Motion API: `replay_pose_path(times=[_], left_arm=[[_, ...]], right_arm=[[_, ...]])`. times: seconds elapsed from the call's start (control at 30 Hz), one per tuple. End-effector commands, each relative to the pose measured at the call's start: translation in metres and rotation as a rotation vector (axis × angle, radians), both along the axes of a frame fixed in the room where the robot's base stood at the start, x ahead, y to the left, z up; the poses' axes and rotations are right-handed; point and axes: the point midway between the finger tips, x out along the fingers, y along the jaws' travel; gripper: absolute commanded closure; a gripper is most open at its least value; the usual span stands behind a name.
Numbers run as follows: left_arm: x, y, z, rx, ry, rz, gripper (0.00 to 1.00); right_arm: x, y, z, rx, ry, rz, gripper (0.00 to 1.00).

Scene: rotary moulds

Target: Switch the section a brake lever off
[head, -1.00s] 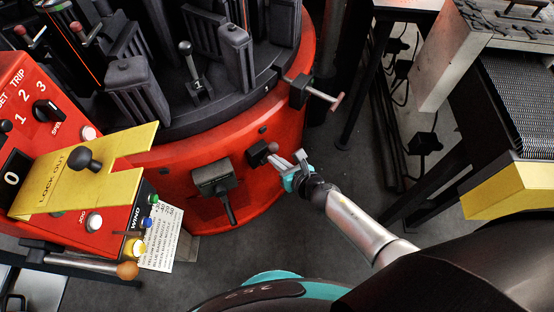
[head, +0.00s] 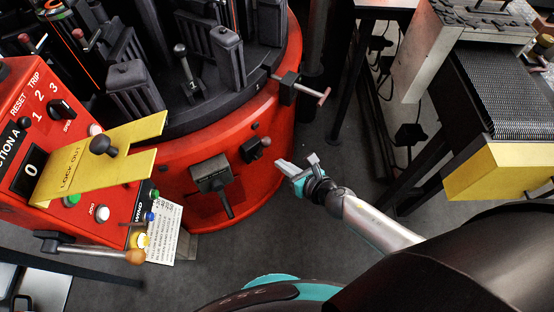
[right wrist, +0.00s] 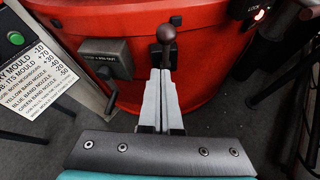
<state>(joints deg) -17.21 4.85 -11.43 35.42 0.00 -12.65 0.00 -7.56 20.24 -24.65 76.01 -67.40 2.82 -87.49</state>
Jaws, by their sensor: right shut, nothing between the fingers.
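A short lever with a dark reddish-brown ball knob (head: 265,142) sticks out of a small black box (head: 251,151) on the red drum's side. No label on it is readable, so I cannot confirm that it is the brake lever. In the right wrist view the ball knob (right wrist: 168,34) stands just beyond the fingertips, upright in the picture. My right gripper (head: 281,165) is shut and empty, a little to the lower right of the knob and apart from it. It also shows in the right wrist view (right wrist: 160,78). My left gripper is not in view.
A second black box (head: 211,174) with a downward handle is on the red drum (head: 180,160), left of the lever. A T-handle (head: 312,90) juts out at upper right. The red control panel (head: 50,115) with a yellow lock-out plate (head: 75,178) stands left.

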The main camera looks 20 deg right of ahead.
Motion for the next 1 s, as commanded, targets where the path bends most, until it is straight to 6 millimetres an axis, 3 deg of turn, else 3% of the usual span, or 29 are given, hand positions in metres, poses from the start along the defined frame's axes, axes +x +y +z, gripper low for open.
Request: replay_pose_path(times=[0.1, 0.3, 1.0], left_arm=[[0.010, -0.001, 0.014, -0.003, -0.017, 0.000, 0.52], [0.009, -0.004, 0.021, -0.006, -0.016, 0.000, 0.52], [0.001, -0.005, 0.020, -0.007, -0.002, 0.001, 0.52]], right_arm=[[-0.009, -0.004, 0.017, -0.002, 0.000, 0.001, 1.00], [-0.017, -0.007, 0.027, -0.001, 0.001, 0.001, 1.00], [-0.019, -0.008, 0.026, 0.010, 0.010, -0.012, 1.00]])
